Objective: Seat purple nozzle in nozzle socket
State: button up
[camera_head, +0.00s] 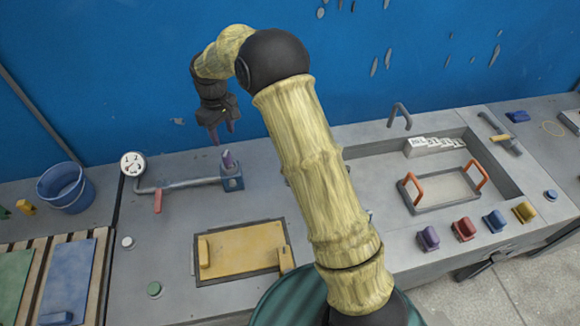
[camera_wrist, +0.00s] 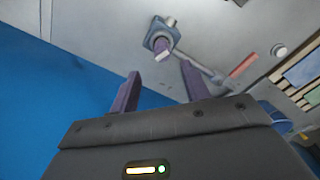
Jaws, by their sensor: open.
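The purple nozzle (camera_head: 228,160) stands in the blue nozzle socket (camera_head: 232,184) at the end of the grey pipe, leaning slightly to the left in the head view. In the wrist view the nozzle (camera_wrist: 163,47) projects from the square socket (camera_wrist: 151,42), its pale end facing the camera. How deep it sits I cannot tell. My gripper (camera_head: 222,134) is above and slightly left of the nozzle in the head view, pointing down. Its purple fingers are apart and empty in the wrist view (camera_wrist: 160,86), with the nozzle beyond their tips, not touching.
A gauge (camera_head: 132,163) and a red lever (camera_head: 158,201) are on the pipe's left. A yellow panel (camera_head: 240,249) lies in front of the socket. A blue bucket (camera_head: 66,187) stands at left. A sink with an orange-handled tray (camera_head: 440,207) is at right. The blue wall is close behind.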

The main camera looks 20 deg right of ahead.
jog(key=s+d+r+m+t, duration=0.1)
jog(key=s+d+m, duration=0.1)
jog(key=s+d, duration=0.3)
jog(key=s+d+r+m, duration=0.2)
jog(key=s+d, duration=0.4)
jog(key=s, duration=0.6)
jog(key=s+d+r+m+t, duration=0.1)
jog(key=s+d+m, duration=0.3)
jog(key=s, duration=0.5)
jog(key=shift+s+d+r+t, duration=0.3)
jog(key=shift+s+d, duration=0.05)
jog(key=shift+d, duration=0.75)
